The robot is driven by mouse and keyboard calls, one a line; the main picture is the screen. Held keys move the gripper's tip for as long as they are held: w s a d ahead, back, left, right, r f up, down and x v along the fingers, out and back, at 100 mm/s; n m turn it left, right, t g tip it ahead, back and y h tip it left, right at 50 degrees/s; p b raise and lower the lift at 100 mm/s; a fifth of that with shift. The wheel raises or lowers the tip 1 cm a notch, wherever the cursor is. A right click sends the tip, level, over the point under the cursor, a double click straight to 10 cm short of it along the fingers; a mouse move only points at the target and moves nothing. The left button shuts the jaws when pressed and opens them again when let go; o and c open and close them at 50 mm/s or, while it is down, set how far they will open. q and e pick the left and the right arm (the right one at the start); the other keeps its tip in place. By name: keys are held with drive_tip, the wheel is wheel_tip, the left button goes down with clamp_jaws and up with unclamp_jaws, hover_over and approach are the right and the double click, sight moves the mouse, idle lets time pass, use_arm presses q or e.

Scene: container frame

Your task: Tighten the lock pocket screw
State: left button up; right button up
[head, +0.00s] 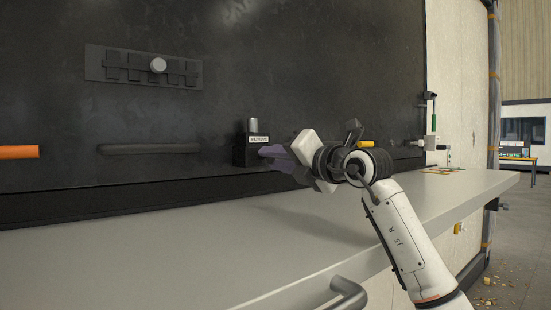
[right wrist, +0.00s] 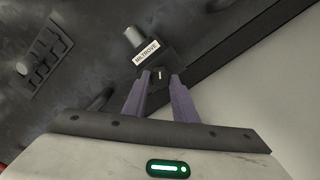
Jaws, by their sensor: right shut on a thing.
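The lock pocket is a small black block (head: 240,155) with a white name label and a grey cylinder (head: 253,126) on top, at the foot of the dark wall panel. In the right wrist view the lock pocket (right wrist: 168,60) is straight ahead, with a small pale mark below its label. My right gripper (head: 268,152) reaches it from the right. Its two purple fingers (right wrist: 161,84) stand apart, closed on the lower part of the block. The screw cannot be clearly made out; the fingertips may hide part of it. My left gripper is not in view.
A dark bar handle (head: 150,148) and an orange bar (head: 18,152) are on the panel to the left. A plate with a round light knob (head: 158,65) is higher up. The grey bench top (head: 150,250) below is mostly clear. A metal handle (head: 348,293) is at its front edge.

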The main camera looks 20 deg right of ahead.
use_arm(q)
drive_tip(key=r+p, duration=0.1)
drive_tip(key=p, duration=0.1)
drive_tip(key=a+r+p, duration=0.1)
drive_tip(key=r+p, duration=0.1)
drive_tip(key=p, duration=0.1)
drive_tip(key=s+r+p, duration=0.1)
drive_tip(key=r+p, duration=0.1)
drive_tip(key=p, duration=0.1)
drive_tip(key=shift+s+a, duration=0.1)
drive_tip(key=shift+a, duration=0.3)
use_arm(e)
drive_tip(key=m, duration=1.4)
drive_tip(key=shift+r, duration=0.2)
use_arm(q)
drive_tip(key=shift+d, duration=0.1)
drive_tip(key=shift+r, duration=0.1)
use_arm(e)
drive_tip(key=o, duration=1)
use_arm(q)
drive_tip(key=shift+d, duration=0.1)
use_arm(e)
drive_tip(key=shift+o, duration=0.2)
